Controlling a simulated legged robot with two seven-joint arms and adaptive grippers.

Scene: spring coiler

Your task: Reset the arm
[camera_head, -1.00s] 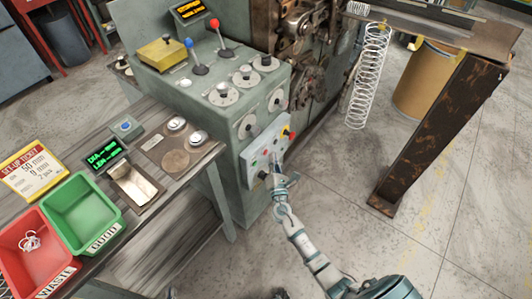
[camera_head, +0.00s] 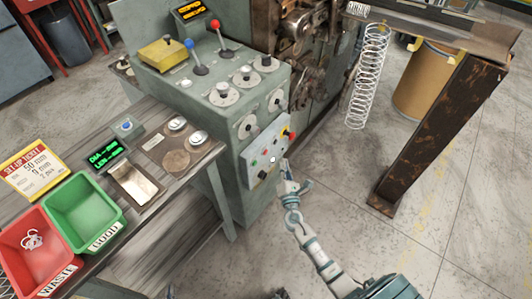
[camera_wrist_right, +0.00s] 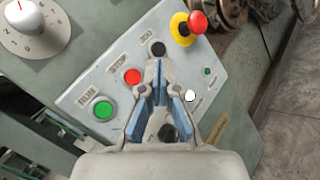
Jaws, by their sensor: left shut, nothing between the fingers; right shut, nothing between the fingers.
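My right gripper (camera_head: 285,167) is shut and empty in front of the machine's small control panel (camera_head: 265,150). In the head view it stands just off the panel's lower right edge. In the right wrist view, its fingers (camera_wrist_right: 164,75) stand before the panel (camera_wrist_right: 85,80), which carries a green button (camera_wrist_right: 103,109), a red button (camera_wrist_right: 132,76), black knobs, a lit white button (camera_wrist_right: 189,96) and a red emergency stop (camera_wrist_right: 197,21) on a yellow base. The fingers cover part of the panel. Only a small tip of my left gripper (camera_head: 171,292) shows at the bottom edge; it is shut.
The grey machine cabinet (camera_head: 235,165) has dials and levers on top. A bench at left holds a red bin (camera_head: 37,247), a green bin (camera_head: 83,208) and a gauge display (camera_head: 105,154). A rusty metal stand (camera_head: 430,145) and a hanging spring (camera_head: 368,75) are at right. Open floor lies between.

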